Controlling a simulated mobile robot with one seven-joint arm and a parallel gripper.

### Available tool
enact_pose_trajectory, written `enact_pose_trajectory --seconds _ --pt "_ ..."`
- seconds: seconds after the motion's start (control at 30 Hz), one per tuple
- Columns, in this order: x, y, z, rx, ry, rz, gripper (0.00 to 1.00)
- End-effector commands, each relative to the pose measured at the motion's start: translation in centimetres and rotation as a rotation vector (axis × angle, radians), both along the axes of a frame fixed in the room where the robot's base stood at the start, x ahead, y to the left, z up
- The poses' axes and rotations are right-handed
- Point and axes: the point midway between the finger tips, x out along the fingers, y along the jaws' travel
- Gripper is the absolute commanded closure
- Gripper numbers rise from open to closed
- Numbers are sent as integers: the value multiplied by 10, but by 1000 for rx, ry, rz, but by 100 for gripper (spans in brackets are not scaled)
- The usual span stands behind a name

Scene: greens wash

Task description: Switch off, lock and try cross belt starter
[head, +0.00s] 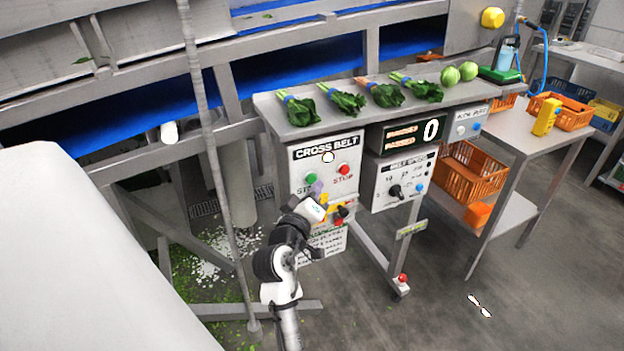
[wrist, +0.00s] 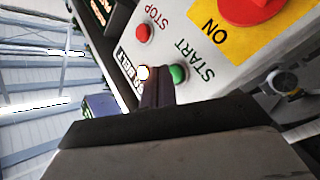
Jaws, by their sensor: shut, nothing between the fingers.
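The CROSS BELT starter (head: 308,166) is a pale grey box under the near edge of the bench. It has a green START button (head: 311,178), a red STOP button (head: 344,169) and a white lamp (head: 328,157). Below is a red rotary switch on a yellow plate, partly hidden by my gripper; the wrist view shows the red switch handle (wrist: 245,8) and the word ON. My gripper (head: 318,188) is shut and empty in front of the box. In the wrist view its fingertips (wrist: 158,88) are close beside the green button (wrist: 178,74); I cannot tell whether they touch.
Bundled greens (head: 345,101) lie on the bench (head: 270,103) above. Orange crates (head: 468,172) stand farther right. A grey upright post (head: 205,120) is left of the box.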

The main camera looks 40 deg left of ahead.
Motion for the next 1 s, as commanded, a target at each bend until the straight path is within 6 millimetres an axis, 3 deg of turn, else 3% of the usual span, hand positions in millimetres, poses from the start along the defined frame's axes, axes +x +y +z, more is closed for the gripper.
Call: enact_pose_trajectory --seconds 0.37,0.8,1.0 --pt "-2 -3 0 0 1 1 100" --pt "-17 -41 0 -1 1 0 100" --pt "-20 -49 0 -1 0 1 100"
